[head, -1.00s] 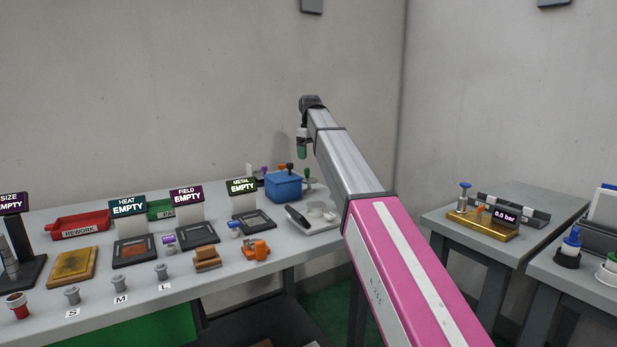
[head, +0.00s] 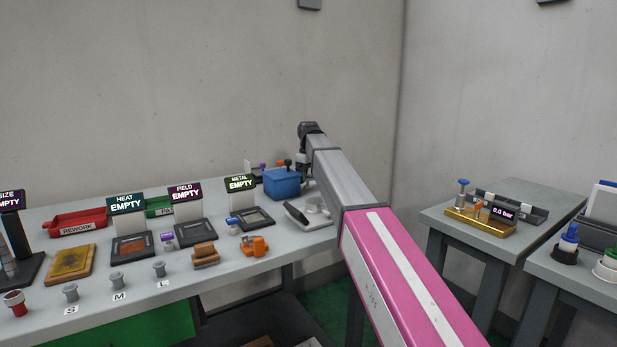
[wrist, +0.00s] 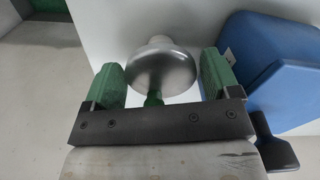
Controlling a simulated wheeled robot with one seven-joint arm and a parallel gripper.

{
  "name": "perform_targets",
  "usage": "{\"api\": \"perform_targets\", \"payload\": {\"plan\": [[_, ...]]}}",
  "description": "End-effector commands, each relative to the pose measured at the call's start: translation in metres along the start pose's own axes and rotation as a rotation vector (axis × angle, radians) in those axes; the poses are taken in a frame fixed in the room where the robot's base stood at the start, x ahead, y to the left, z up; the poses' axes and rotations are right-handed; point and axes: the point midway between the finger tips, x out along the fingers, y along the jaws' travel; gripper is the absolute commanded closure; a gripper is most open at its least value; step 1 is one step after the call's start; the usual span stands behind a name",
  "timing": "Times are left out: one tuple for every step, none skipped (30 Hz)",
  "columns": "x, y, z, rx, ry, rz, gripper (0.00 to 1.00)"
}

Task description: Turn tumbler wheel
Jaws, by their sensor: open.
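My gripper (wrist: 162,80) is open, with its two green fingers on either side of a round metal knob with a green stem (wrist: 162,68) in the wrist view. The knob sits between the fingers; I cannot tell whether either finger touches it. I cannot tell for sure whether this knob is the tumbler wheel. A blue box (wrist: 285,65) is close to the right finger. In the head view the same blue box (head: 282,184) stands at the bench's far end, beside my lowered wrist, and my arm hides the knob.
A light grey device (head: 318,219) sits in front of the blue box. Black frames with HEAT, FIELD and METAL signs (head: 240,183), orange parts (head: 254,246) and a red REWORK tray (head: 76,222) stand to the left. A brass pressure fixture (head: 480,222) is on another bench.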

Motion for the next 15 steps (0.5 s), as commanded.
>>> {"api": "perform_targets", "payload": {"plan": [[0.0001,0.0000,-0.0001,0.000,0.000,0.000,0.18],[0.0001,0.0000,-0.0001,0.000,0.000,0.000,0.18],[0.0000,0.0001,-0.0001,0.000,0.000,0.000,0.18],[0.0000,0.0001,-0.0001,0.000,0.000,0.000,0.18],[0.0000,0.0000,-0.0001,0.000,0.000,0.000,0.18],[0.0000,0.0001,0.0000,0.000,0.000,0.000,0.28],[-0.0001,0.0001,-0.0001,0.000,0.000,0.000,0.37],[-0.0001,0.0001,-0.0001,0.000,0.000,0.000,0.47],[-0.0001,0.0001,-0.0001,0.000,0.000,0.000,0.53],[-0.0001,0.0001,-0.0001,0.000,0.000,0.000,0.53],[-0.0001,0.0001,-0.0001,0.000,0.000,0.000,0.53],[-0.0001,0.0001,-0.0001,0.000,0.000,0.000,0.53],[-0.0001,0.0000,-0.0001,0.001,0.000,0.000,0.52],[-0.0001,0.0000,-0.0001,0.003,0.000,0.000,0.52],[-0.0002,0.0000,-0.0001,0.007,0.000,0.000,0.52]]}}
